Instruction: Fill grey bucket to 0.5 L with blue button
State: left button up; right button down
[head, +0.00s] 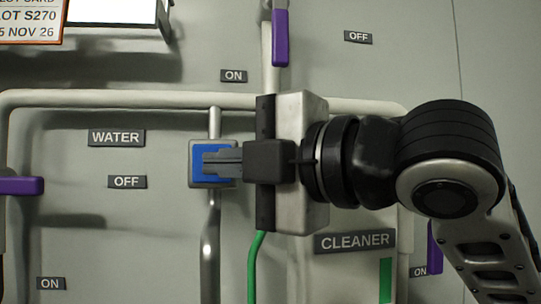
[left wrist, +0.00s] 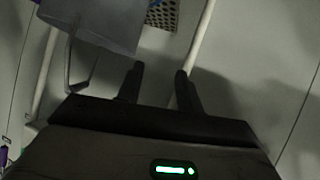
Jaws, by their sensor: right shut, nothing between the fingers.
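The blue button (head: 197,172) is a square blue face in a grey housing on the wall pipe in the head view. My right gripper (head: 208,163) is shut and empty, its fingertips in front of the button. I cannot tell whether they touch or press it. In the left wrist view, a grey bucket (left wrist: 108,22) shows at the top left, partly cut off by the frame, with its thin handle (left wrist: 70,58) below it. My left gripper (left wrist: 158,82) has its fingers apart, with nothing seen between them, beside the bucket. The water level is not visible.
Pale pipes run over the wall around the WATER sign (head: 116,138) and CLEANER sign (head: 354,241). A green hose (head: 256,262) hangs below my right gripper. A perforated grate (left wrist: 162,15) lies near the bucket.

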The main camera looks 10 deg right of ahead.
aim_at(198, 177)
pick_arm(q)
jog(key=shift+r, duration=0.1)
pick_arm(e)
jog(key=shift+w+d, duration=0.1)
jog(key=shift+w, duration=1.8)
pick_arm(q)
jog(key=shift+w+a+r+p, duration=0.15)
jog(key=shift+r+p, duration=0.25)
jog(key=shift+p, duration=0.7)
pick_arm(e)
jog(key=shift+w+d, duration=0.1)
jog(key=shift+w, duration=0.95)
